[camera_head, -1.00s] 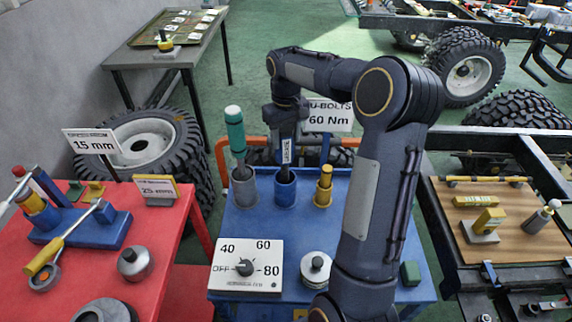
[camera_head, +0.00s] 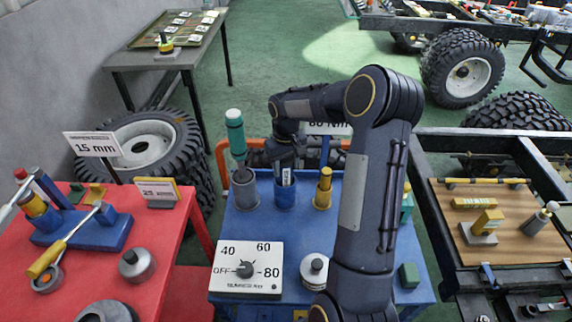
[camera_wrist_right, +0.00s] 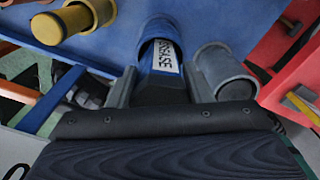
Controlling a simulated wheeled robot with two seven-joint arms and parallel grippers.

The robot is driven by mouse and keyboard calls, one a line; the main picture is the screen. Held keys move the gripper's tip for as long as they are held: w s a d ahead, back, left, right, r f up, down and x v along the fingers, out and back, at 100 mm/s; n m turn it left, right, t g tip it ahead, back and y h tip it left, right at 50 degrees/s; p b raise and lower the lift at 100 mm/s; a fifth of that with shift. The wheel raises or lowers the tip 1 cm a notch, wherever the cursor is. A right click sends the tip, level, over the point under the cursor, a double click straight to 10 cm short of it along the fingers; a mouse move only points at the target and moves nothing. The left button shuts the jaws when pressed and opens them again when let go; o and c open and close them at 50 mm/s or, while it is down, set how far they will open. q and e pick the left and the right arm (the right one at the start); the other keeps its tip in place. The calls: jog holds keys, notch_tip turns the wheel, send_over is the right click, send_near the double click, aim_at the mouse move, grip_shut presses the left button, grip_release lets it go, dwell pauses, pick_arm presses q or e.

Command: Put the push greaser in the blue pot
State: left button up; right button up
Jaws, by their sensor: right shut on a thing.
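The push greaser (camera_head: 286,177) is a dark tool with a white label, and it stands roughly upright with its lower end inside the blue pot (camera_head: 286,195). In the right wrist view the greaser (camera_wrist_right: 163,75) passes into the mouth of the blue pot (camera_wrist_right: 157,27); its tip is hidden inside. My right gripper (camera_head: 286,160) is shut on the greaser above the rim. Its two grey fingers flank the dark body in the right wrist view (camera_wrist_right: 160,92). My left gripper is not in view.
A grey pot (camera_head: 245,194) with a green-handled tool (camera_head: 235,135) stands close to the left. A yellow pot (camera_head: 323,197) with a yellow tool stands to the right. A dial box (camera_head: 246,267) and a weight (camera_head: 314,269) sit in front on the blue table (camera_head: 270,230).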

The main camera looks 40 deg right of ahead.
jog(key=shift+f, duration=0.15)
jog(key=o, duration=1.3)
jog(key=shift+o, duration=0.2)
notch_tip(320, 180, up, 12)
jog(key=shift+r+b, duration=0.1)
jog(key=shift+b, duration=0.4)
jog(key=s+a+r+t+y, duration=0.1)
jog(key=s+a+r+t, duration=0.35)
jog(key=s+a, duration=0.75)
jog(key=s+a+f+y, duration=0.1)
jog(key=s+a+f, duration=0.1)
jog(key=s+a, duration=0.2)
jog(key=s+a+f+t+y, duration=0.1)
jog(key=s+a, duration=0.3)
jog(key=s, duration=0.5)
jog(key=shift+a+f+y, duration=0.25)
jog(key=shift+f+y, duration=0.15)
jog(key=shift+f, duration=0.3)
